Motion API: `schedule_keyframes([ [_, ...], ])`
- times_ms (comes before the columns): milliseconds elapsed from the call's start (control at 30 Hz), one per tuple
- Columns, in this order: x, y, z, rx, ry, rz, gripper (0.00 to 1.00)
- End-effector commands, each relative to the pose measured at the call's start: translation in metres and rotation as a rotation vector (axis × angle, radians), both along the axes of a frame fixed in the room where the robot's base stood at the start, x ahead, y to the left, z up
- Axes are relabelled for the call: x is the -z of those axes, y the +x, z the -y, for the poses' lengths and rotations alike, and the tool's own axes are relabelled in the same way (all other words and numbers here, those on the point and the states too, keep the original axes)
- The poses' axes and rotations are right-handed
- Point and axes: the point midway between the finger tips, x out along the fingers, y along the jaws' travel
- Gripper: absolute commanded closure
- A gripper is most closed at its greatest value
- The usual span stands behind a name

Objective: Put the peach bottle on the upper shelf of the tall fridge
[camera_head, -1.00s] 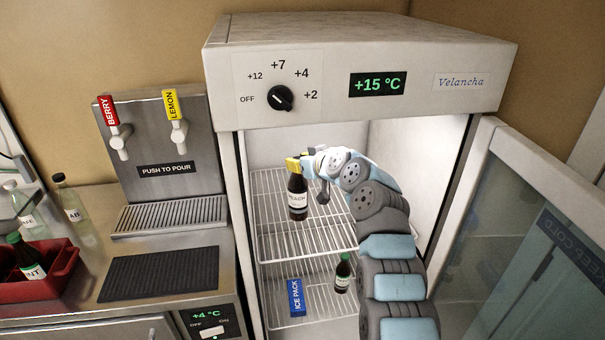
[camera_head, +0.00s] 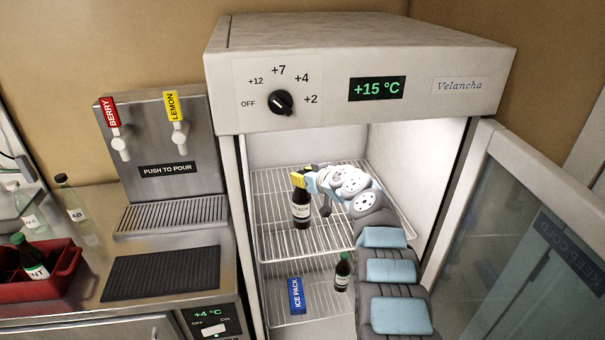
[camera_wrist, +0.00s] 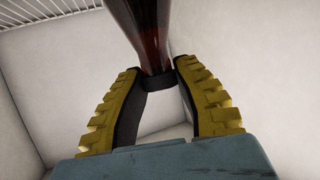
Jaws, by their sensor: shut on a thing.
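The peach bottle (camera_head: 301,212) is dark with a white label and is upright inside the tall fridge (camera_head: 360,65), at the upper wire shelf (camera_head: 335,237). My gripper (camera_head: 301,182) is shut on the upper part of the bottle, with the yellow fingers around its neck. In the wrist view the bottle neck (camera_wrist: 145,35) is between the two yellow fingers (camera_wrist: 157,95). I cannot tell whether the bottle's base touches the shelf. The fridge door (camera_head: 535,235) stands open at the right.
A lower shelf holds a blue ice pack (camera_head: 296,296) and a dark bottle with a green cap (camera_head: 342,272). The upper shelf is otherwise clear where visible. A drink dispenser (camera_head: 165,150) and a red crate (camera_head: 65,272) stand on the counter at left.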

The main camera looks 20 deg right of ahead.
Motion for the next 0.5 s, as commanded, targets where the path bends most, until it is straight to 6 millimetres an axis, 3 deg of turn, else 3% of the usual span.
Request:
schedule_keyframes([
  [400,0.0026,0.0006,0.0002,0.001,0.0,0.004,1.0],
  [433,0.0019,0.0004,0.0004,0.002,0.0,0.003,0.6],
  [500,0.0018,0.0003,0.0004,0.001,0.0,0.002,0.49],
])
